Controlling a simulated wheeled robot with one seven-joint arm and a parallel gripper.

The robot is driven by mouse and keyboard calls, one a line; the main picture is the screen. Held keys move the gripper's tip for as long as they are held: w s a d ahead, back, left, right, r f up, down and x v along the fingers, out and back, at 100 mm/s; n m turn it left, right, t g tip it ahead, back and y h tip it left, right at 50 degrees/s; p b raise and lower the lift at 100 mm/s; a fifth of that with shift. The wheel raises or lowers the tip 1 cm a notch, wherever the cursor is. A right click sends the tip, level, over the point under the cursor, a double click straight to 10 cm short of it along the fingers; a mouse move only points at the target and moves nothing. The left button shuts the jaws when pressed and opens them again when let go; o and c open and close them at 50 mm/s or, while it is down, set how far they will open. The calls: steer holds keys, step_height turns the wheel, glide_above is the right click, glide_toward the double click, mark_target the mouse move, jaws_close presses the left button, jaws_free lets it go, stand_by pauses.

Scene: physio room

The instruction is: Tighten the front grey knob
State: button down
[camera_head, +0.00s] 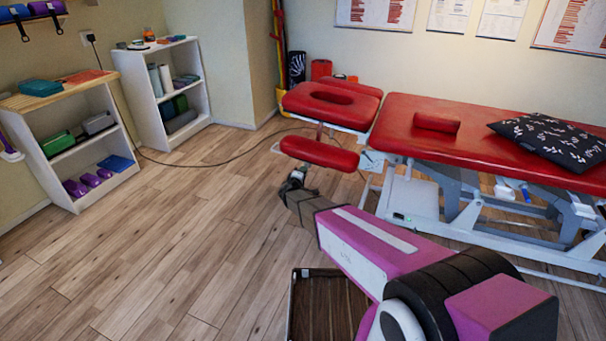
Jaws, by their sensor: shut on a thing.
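The red treatment table (470,134) has a face cradle (332,101) and a lower red arm pad (319,152) at its left end. My gripper (298,176) reaches in just below the left end of this pad. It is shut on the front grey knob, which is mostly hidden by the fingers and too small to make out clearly. My arm stretches from the lower right up to this spot.
A dark pillow (552,143) and a small red bolster (437,123) lie on the table. An open box (293,310) stands on the floor beside my arm. White shelves (165,95) stand left. A cable (235,158) crosses the floor. The middle-left floor is clear.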

steer(key=c, duration=1.1)
jaws_free()
steer(key=shift+c, duration=0.2)
steer(key=v, duration=1.1)
